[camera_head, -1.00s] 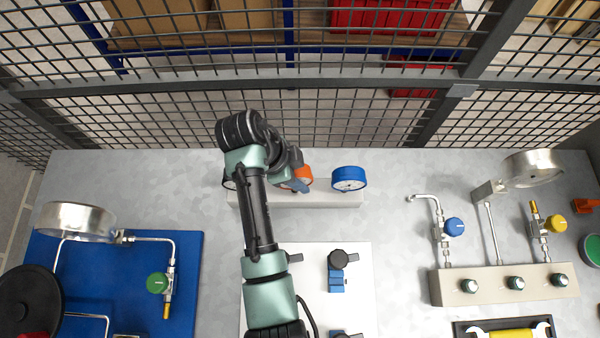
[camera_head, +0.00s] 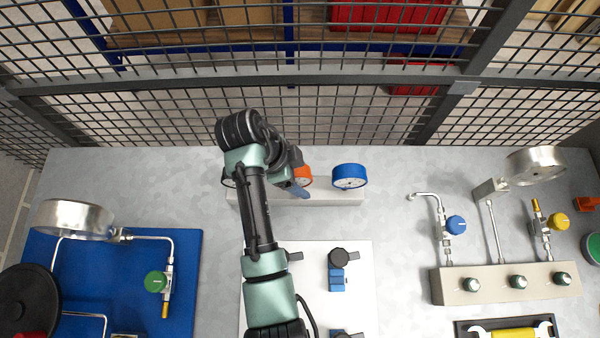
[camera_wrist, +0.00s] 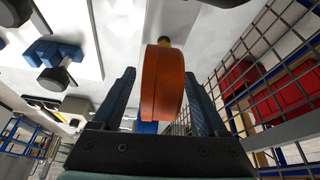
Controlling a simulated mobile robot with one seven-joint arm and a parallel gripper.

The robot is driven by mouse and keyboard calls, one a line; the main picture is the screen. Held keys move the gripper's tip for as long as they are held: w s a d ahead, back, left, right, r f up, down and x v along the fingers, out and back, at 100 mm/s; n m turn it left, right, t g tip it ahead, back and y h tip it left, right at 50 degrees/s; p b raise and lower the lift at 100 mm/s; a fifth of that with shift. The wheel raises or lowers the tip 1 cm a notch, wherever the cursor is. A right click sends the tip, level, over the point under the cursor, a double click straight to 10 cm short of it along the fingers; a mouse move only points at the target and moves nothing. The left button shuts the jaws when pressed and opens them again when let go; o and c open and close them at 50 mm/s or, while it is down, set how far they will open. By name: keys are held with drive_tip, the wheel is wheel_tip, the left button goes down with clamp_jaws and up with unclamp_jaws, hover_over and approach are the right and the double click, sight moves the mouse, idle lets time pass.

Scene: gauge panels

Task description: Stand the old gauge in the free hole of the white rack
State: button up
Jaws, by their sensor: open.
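The white rack (camera_head: 335,199) lies along the back of the bench, partly behind my arm. An orange gauge (camera_head: 304,176) is at the middle of the rack. In the wrist view the orange gauge (camera_wrist: 162,85) is edge-on between the two fingers of my gripper (camera_wrist: 160,76), with a brass stem at its far end. My gripper (camera_head: 299,188) is open around it, with a gap beside the right finger. A blue gauge (camera_head: 349,177) stands at the rack's right. A dark gauge (camera_head: 228,179) shows at its left, mostly hidden by my arm. The holes are hidden.
A wire mesh fence (camera_head: 350,110) runs close behind the rack. A white plate with valves (camera_head: 350,290) lies in front. A blue board (camera_head: 100,270) with a metal gauge (camera_head: 73,218) is at left. A manifold (camera_head: 505,283) with valves is at right.

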drive_tip(key=p+v, duration=0.3)
drive_tip(key=v, duration=0.8)
drive_tip(key=shift+p+v, duration=0.95)
